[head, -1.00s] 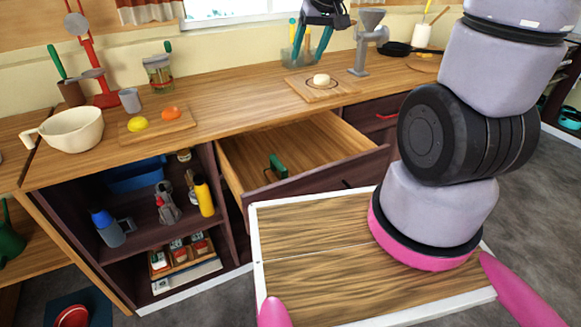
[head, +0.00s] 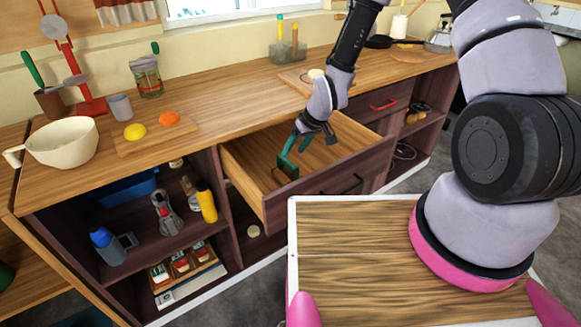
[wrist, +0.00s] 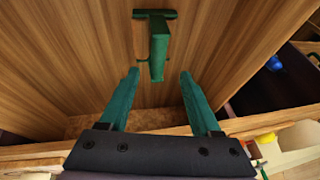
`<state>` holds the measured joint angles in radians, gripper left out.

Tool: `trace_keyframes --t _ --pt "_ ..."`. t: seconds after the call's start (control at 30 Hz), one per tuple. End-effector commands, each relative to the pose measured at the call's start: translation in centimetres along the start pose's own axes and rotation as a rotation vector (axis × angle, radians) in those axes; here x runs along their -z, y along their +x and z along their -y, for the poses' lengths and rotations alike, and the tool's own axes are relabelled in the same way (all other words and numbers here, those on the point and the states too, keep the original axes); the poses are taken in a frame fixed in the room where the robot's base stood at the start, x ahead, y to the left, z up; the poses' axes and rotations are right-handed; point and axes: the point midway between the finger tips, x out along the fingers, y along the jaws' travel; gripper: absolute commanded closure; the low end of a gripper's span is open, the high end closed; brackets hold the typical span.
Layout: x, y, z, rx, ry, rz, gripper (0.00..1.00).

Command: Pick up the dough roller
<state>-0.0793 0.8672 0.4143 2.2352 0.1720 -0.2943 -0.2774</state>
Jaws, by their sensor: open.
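The dough roller (wrist: 158,42) is a dark green T-shaped tool. It lies in the open wooden drawer (head: 330,192). In the head view the roller (head: 288,171) shows near the drawer's left side, close to a fingertip. My gripper (head: 307,150) reaches down into the drawer from above, with its teal fingers apart. In the wrist view my gripper (wrist: 158,75) is open and empty. The near end of the roller's handle lies between the fingertips in the picture, with a gap on each side; the crossbar is farther out. I cannot tell the height gap.
The drawer's front panel and sides stand close around my gripper. The counter (head: 220,90) above holds a cutting board (head: 157,138) with yellow and orange items, a cream bowl (head: 62,143) and a jar (head: 147,78). Open shelves at left hold bottles, including a yellow one (head: 206,203).

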Motion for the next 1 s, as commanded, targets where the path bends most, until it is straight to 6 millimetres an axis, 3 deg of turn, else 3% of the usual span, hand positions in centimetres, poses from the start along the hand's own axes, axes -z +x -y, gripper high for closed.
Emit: trace_keyframes --t 0.1,0.37,0.6,0.93,1.0 --pt "-0.1 2.0 0.0 0.001 0.0 0.002 0.36" --pt "0.0 4.1 -0.1 0.0 0.001 0.001 0.36" --pt "0.0 7.6 -0.4 0.0 0.001 0.002 0.36" --pt "0.1 8.4 -0.4 -0.001 0.0 0.001 0.36" --pt "0.1 8.4 -0.4 -0.001 0.0 0.001 0.62"
